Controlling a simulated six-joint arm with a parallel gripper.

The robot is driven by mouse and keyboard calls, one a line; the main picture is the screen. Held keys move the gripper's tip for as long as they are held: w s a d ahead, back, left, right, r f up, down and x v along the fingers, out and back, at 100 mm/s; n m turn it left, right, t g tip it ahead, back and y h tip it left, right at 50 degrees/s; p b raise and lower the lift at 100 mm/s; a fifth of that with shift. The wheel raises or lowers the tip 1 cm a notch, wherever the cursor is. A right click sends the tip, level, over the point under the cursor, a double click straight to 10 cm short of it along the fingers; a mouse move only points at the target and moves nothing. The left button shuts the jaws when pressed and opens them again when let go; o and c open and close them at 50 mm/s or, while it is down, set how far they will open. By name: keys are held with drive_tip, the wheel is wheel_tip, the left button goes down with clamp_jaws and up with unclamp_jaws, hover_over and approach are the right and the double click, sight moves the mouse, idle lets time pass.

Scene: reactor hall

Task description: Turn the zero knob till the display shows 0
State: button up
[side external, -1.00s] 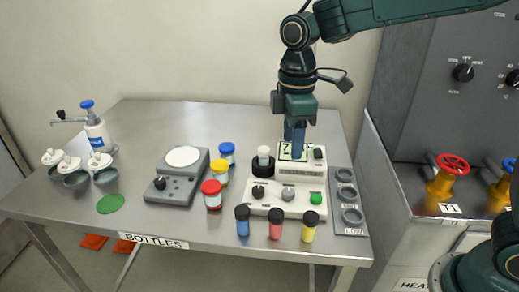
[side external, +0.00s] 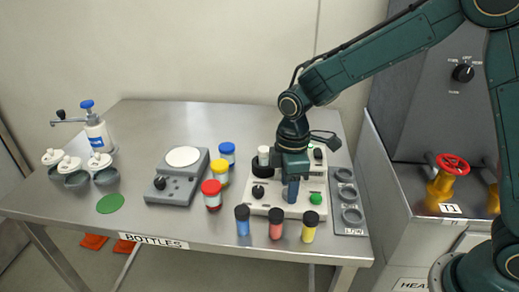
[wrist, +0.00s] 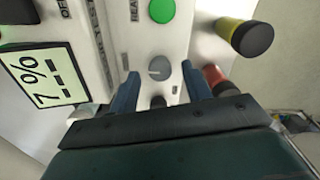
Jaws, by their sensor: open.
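The white meter (side external: 262,208) stands at the front right of the table. Its grey knob (wrist: 159,68) lies between my open gripper's fingertips (wrist: 160,71) in the wrist view, with room on both sides; I see no contact. My gripper (side external: 291,190) points down over the knob and hides it in the side view. The display (wrist: 45,78), seen sideways in the wrist view, shows a 7-like digit, a percent sign and dashes. A green button (wrist: 161,10) and a black knob (side external: 258,191) flank the grey knob. The knob's label is too small to read.
Blue, red and yellow black-capped vials (side external: 276,224) stand close in front of the meter. A grey ring holder (side external: 349,225) is at its right. Colored-lid jars (side external: 212,194) and a grey scale (side external: 170,190) stand to the left.

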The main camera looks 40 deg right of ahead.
drive_tip(key=shift+f, duration=0.45)
drive_tip(key=c, duration=1)
drive_tip(key=shift+m, duration=0.4)
drive_tip(key=m, duration=1.3)
